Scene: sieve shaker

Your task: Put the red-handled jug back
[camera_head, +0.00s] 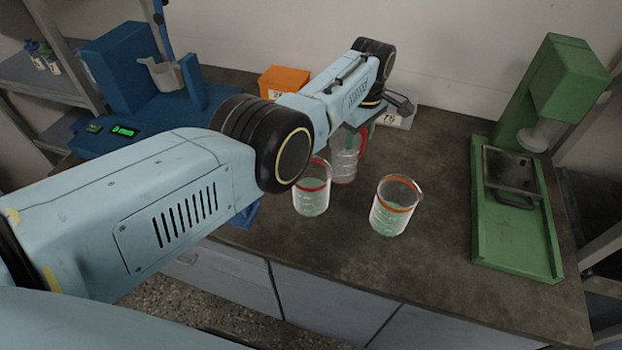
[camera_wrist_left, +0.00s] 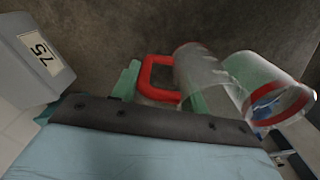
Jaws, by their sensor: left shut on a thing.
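The red-handled jug (camera_head: 343,160) is a clear vessel in the middle of the bench, upright or nearly so. Its red handle (camera_wrist_left: 158,74) shows in the left wrist view, between the green fingers of my left gripper (camera_wrist_left: 160,88). My left gripper (camera_head: 364,133) is shut on that handle, from the far right side of the jug. The jug's body (camera_wrist_left: 200,72) looks clear and empty there. I cannot tell whether its base touches the bench. My left forearm crosses the head view from the left. My right gripper is not in view.
A red-rimmed beaker (camera_head: 311,198) with pale green contents stands close in front of the jug. An orange-rimmed beaker (camera_head: 394,208) stands to the right. Behind are an orange box (camera_head: 284,80) and a grey box marked 75 (camera_head: 398,117). A green machine (camera_head: 515,235) stands right, a blue one (camera_head: 122,75) left.

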